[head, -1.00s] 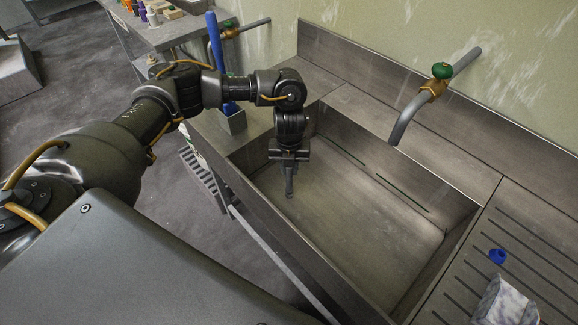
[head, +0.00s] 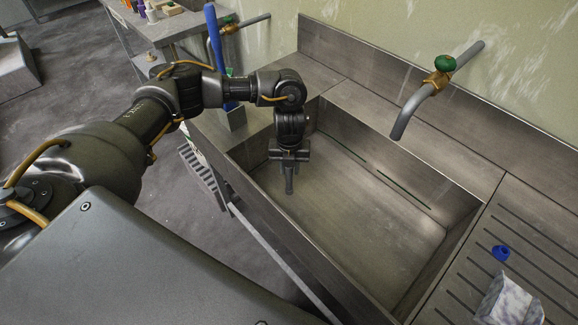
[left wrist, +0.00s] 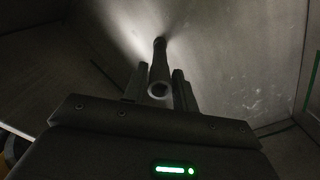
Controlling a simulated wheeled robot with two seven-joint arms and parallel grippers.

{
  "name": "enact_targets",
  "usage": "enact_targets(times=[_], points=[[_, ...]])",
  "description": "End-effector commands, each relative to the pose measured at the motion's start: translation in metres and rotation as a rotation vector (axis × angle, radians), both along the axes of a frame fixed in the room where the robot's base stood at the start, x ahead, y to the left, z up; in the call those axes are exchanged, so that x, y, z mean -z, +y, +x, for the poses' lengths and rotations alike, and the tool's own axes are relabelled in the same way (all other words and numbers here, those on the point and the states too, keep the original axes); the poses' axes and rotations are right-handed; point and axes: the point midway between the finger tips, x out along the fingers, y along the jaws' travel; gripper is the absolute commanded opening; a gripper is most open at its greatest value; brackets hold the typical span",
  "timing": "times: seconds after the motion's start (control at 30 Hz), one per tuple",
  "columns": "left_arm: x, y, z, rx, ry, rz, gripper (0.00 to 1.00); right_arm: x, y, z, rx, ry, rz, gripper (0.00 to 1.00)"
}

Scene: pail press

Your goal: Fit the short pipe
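My right gripper is out of view.
A blue ring-like piece (head: 501,253) and a crumpled pale cloth (head: 508,300) lie on the ribbed drainboard. A blue-handled tool (head: 214,45) stands in a holder at left. The sink's middle is clear.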

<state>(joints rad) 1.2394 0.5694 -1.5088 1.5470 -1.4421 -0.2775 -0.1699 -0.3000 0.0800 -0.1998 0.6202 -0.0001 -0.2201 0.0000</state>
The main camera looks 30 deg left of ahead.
Motion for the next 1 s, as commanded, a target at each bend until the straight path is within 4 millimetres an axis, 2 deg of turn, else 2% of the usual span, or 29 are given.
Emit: enact_targets(times=[0.03, 0.13, 0.5, 0.8, 1.0], points=[[0.000, 0.000, 0.000, 0.000, 0.000, 0.000, 0.35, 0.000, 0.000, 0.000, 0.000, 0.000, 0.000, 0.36], [0.000, 0.000, 0.000, 0.000, 0.000, 0.000, 0.47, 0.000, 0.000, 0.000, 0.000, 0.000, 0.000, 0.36], [-0.003, 0.000, 0.001, 0.001, -0.001, 0.000, 0.47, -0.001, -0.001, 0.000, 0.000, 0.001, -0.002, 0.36], [-0.062, 0.000, 0.001, 0.003, -0.004, 0.001, 0.47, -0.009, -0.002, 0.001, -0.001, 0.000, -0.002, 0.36], [-0.093, 0.000, 0.001, 0.001, -0.003, 0.000, 0.47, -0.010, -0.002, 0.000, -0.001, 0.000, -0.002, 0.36]])
